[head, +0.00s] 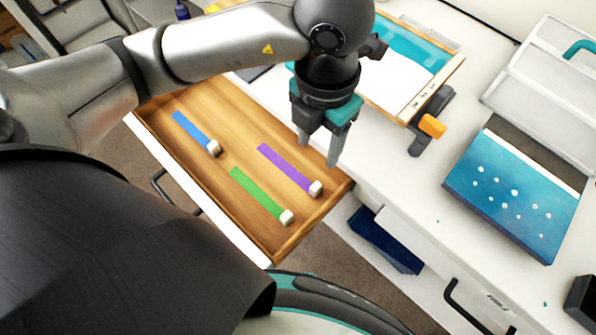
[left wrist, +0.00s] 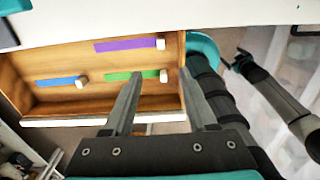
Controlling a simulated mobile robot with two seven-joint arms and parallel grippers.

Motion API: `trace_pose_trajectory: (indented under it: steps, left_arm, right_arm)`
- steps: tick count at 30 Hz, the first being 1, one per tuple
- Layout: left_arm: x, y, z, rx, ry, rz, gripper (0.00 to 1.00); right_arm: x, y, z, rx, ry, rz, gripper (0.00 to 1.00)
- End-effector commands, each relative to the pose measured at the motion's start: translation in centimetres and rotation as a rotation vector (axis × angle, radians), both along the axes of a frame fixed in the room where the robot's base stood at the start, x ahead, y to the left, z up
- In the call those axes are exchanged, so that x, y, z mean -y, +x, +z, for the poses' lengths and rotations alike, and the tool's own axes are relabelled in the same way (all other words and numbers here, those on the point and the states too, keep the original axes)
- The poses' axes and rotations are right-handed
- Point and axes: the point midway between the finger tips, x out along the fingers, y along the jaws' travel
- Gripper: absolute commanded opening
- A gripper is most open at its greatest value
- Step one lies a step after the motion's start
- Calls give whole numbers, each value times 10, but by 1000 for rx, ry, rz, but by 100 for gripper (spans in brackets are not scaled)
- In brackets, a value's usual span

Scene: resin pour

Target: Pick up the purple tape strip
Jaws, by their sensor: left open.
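The purple tape strip (head: 285,165) lies flat in an open wooden drawer, with a pale block (head: 316,188) at its near right end. It also shows in the left wrist view (left wrist: 125,44), near the drawer's far side. My left gripper (head: 320,152) is open and empty, pointing down above the drawer's right part, apart from the strip. In the left wrist view its two fingers (left wrist: 158,102) are spread, with the green strip's end beyond them.
A blue strip (head: 189,127) and a green strip (head: 254,190), each with a pale block, lie in the same drawer (head: 236,243). Its wooden walls surround them. A framed screen (head: 456,66) with an orange knob and a blue panel (head: 515,195) are on the white worktop.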

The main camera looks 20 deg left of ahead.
Motion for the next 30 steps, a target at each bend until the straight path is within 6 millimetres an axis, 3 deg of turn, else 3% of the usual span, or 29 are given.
trace_pose_trajectory:
  steps: [1,8,18,21,30]
  left_arm:
    - [0,0,-10,1,0,0,57]
    - [0,-1,-26,-4,0,1,57]
    - [0,-1,-94,-4,0,1,57]
    - [0,-1,-107,-2,0,1,57]
    - [1,-2,-125,-1,-1,0,57]
  right_arm:
    - [0,-5,-11,-8,-1,0,100]
    - [0,-2,-18,-4,-1,0,100]
    - [0,9,-33,15,1,0,100]
    - [0,9,-36,15,1,0,100]
    - [0,9,-39,15,0,0,100]
